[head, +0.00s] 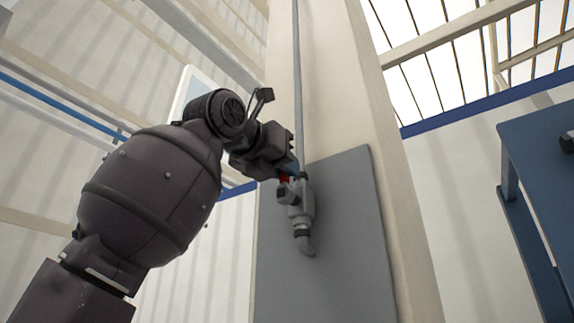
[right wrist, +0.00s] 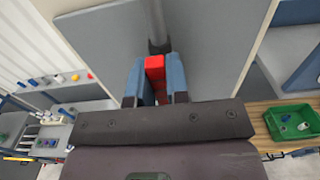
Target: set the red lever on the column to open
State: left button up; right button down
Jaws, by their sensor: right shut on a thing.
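The red lever (head: 285,178) sits at a grey valve (head: 303,205) on a vertical pipe running up the column (head: 345,75). My right gripper (head: 287,168) reaches the lever from the left in the head view and hides much of it. In the right wrist view the red lever (right wrist: 155,68) stands between the blue fingers of my right gripper (right wrist: 155,80), which is shut on it. The lever's exact angle is hard to tell because the fingers cover it. My left gripper is not in view.
A grey panel (head: 345,245) backs the valve on the column. A blue frame (head: 545,190) stands at the right. In the right wrist view a green bin (right wrist: 291,124) with small parts rests on a wooden surface at right, and a bench with fittings (right wrist: 55,80) is at left.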

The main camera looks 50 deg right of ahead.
jog(key=shift+f, duration=0.1)
dwell(0.3)
jog(key=c, duration=1.1)
grip_release()
jog(key=shift+a, duration=0.15)
